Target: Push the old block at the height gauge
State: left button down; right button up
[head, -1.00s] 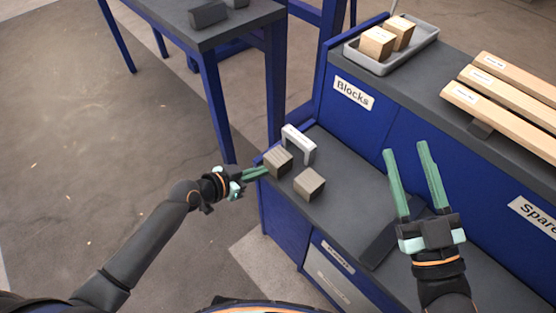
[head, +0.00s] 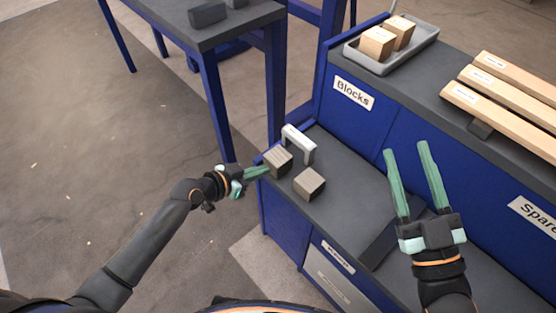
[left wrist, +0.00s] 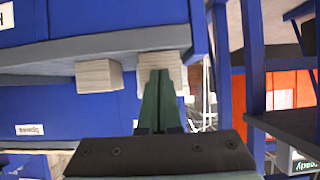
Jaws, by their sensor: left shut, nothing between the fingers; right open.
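One grey-brown wooden block (head: 278,161) stands on the grey lower shelf, right in front of the white arch-shaped height gauge (head: 299,143). A second similar block (head: 309,184) stands nearer and to the right, apart from the first. My left gripper (head: 266,171) is shut and empty, its tips at the near left face of the first block. In the left wrist view the fingertips (left wrist: 160,72) overlap that block (left wrist: 162,62); whether they touch is hard to tell. The other block (left wrist: 98,75) is beside it. My right gripper (head: 405,150) is open and empty above the shelf's right part.
A grey tray (head: 432,31) with two lighter blocks (head: 378,42) sits on the upper shelf behind the "Blocks" label. Several wooden planks (head: 510,75) lie to the right. A dark flat piece (head: 385,243) lies under my right gripper. A separate table (head: 240,22) stands at the back left.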

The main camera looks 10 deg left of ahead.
aim_at(270, 164)
pick_arm(q)
jog(key=shift+w+d, duration=1.05)
jog(key=shift+w, duration=0.3)
jog(key=s+a, duration=0.3)
jog(key=s, duration=0.1)
jog(key=shift+s+a+p, duration=0.3)
jog(key=shift+s+a, duration=0.05)
jog(key=shift+s, duration=0.05)
dwell(0.4)
